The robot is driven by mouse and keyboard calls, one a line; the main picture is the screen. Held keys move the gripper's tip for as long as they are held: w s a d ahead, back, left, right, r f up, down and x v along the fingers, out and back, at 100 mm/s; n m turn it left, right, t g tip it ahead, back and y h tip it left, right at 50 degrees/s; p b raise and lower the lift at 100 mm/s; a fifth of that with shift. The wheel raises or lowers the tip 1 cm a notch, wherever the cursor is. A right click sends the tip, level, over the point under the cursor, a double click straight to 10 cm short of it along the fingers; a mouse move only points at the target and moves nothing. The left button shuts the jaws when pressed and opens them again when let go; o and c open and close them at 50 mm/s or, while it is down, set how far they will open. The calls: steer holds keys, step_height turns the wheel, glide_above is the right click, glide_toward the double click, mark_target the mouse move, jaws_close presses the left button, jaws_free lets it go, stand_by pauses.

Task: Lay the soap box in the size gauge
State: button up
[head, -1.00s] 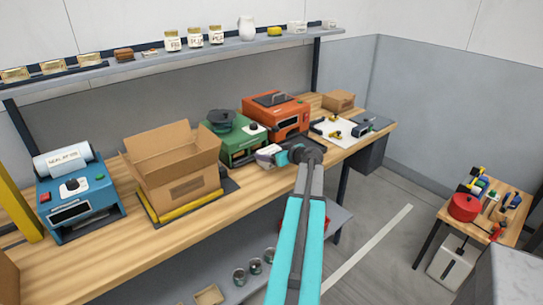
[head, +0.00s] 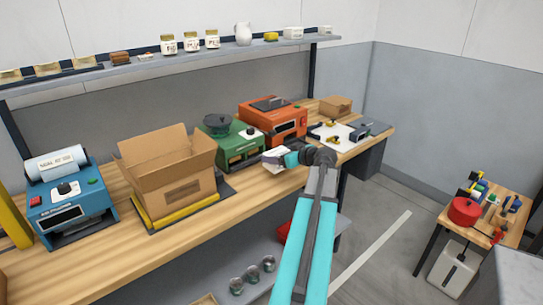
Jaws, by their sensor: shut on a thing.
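My gripper (head: 277,160) is over the workbench in front of the green and orange machines, at the end of my teal arm. It is shut on a small pale object, which I take to be the soap box (head: 273,154). The gripper hides part of it, and its details are too small to read. I cannot clearly pick out the size gauge. The arm and gripper cover part of the bench in front of the orange machine.
The green machine (head: 236,146) and orange machine (head: 273,122) stand close behind the gripper. An open cardboard box (head: 183,186) and a blue sealer (head: 70,208) stand left. A white sheet (head: 332,136) with tools lies right. A shelf (head: 140,72) runs above.

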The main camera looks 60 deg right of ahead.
steer(key=s+a+r+b, duration=0.1)
steer(key=s+a+b, duration=0.1)
steer(key=s, duration=0.7)
steer(key=shift+s+a, duration=0.2)
steer(key=shift+a, duration=0.25)
